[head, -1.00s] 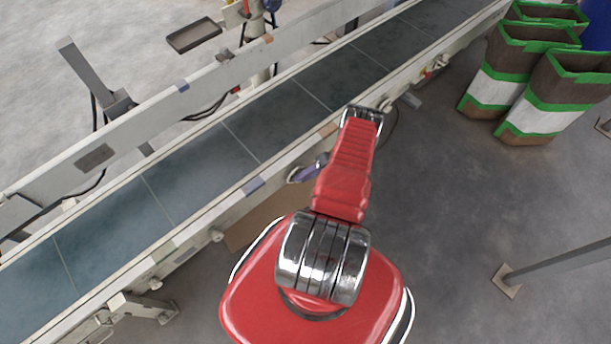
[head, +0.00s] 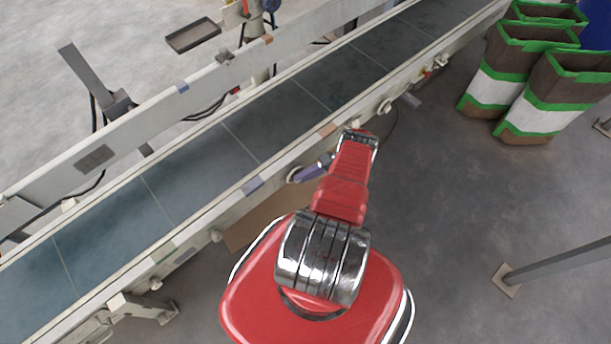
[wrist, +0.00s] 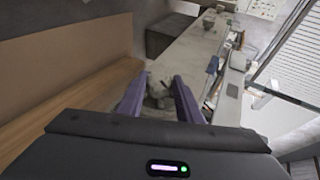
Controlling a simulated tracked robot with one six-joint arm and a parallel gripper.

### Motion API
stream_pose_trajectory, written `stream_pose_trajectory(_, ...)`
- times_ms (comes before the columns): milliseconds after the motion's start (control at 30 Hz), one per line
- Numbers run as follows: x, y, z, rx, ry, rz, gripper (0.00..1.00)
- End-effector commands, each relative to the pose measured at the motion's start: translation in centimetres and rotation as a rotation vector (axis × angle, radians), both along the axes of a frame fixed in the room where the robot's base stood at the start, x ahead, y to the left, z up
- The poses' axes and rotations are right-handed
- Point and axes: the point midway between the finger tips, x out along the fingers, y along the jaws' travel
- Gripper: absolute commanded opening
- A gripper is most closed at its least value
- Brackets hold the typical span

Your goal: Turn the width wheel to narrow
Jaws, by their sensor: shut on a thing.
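My gripper (wrist: 158,86) shows in the wrist view as two purple fingers, closed around a small grey knob-like part (wrist: 160,98) between them. I take this part to be the width wheel, but its shape is blurred and partly covered by the fingers. In the head view my gripper (head: 305,174) shows as a purple piece left of my red arm, against the near side of the conveyor. A small pale round part shows at its tip there. The wheel's markings and its angle cannot be read.
The conveyor (head: 195,175) runs diagonally, with pale rails and several small knobs along its near side. A brown panel (wrist: 75,80) stands close at left in the wrist view. Green-and-white bags (head: 540,95) stand at right. Open floor (head: 440,200) lies right of my arm.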

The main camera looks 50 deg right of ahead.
Motion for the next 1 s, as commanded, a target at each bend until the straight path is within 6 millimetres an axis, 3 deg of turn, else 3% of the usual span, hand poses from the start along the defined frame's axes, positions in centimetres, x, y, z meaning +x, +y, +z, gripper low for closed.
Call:
stream_pose_trajectory(33, 0.11, -0.66, 0.04, -0.013, 0.0, -0.01, 0.1)
stream_pose_trajectory(433, 0.11, -0.68, 0.08, -0.012, -0.001, -0.01, 0.1)
stream_pose_trajectory(467, 0.11, -0.68, 0.08, -0.012, -0.001, -0.01, 0.33)
stream_pose_trajectory(567, 0.1, -0.56, 0.05, -0.009, -0.001, -0.008, 0.4)
stream_pose_trajectory(1000, -0.52, -1.06, 0.4, -0.005, -0.001, -0.004, 0.4)
